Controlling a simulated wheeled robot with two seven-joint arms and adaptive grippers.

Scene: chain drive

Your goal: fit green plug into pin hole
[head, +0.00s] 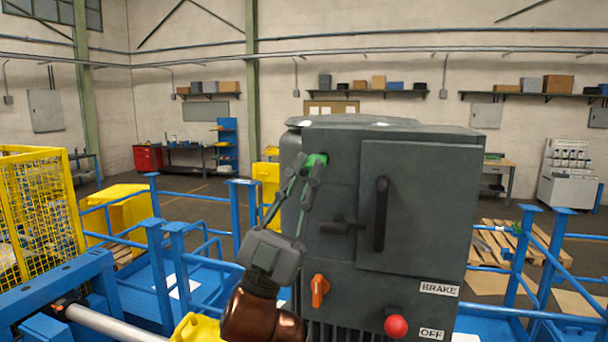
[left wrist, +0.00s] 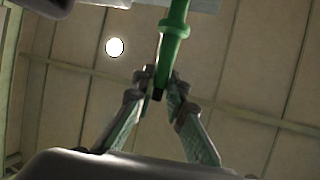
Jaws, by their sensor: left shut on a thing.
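The green plug (head: 317,159) is at the upper left of the dark grey machine cabinet's front (head: 336,195). My left gripper (head: 306,172) is raised in front of that face, its fingers pointing up and shut on the plug. In the left wrist view the plug (left wrist: 174,28) is a green rod with a collar, running up from between the fingertips (left wrist: 164,88) and out at the top edge. The pin hole cannot be made out. I cannot tell whether the plug touches the cabinet or enters it. My right gripper is not in view.
The cabinet has a door with a black handle (head: 380,214), a dark lever (head: 341,226), an orange switch (head: 319,290) and a red knob (head: 396,326). Blue railings (head: 160,262) and a yellow mesh cage (head: 38,200) stand to the left.

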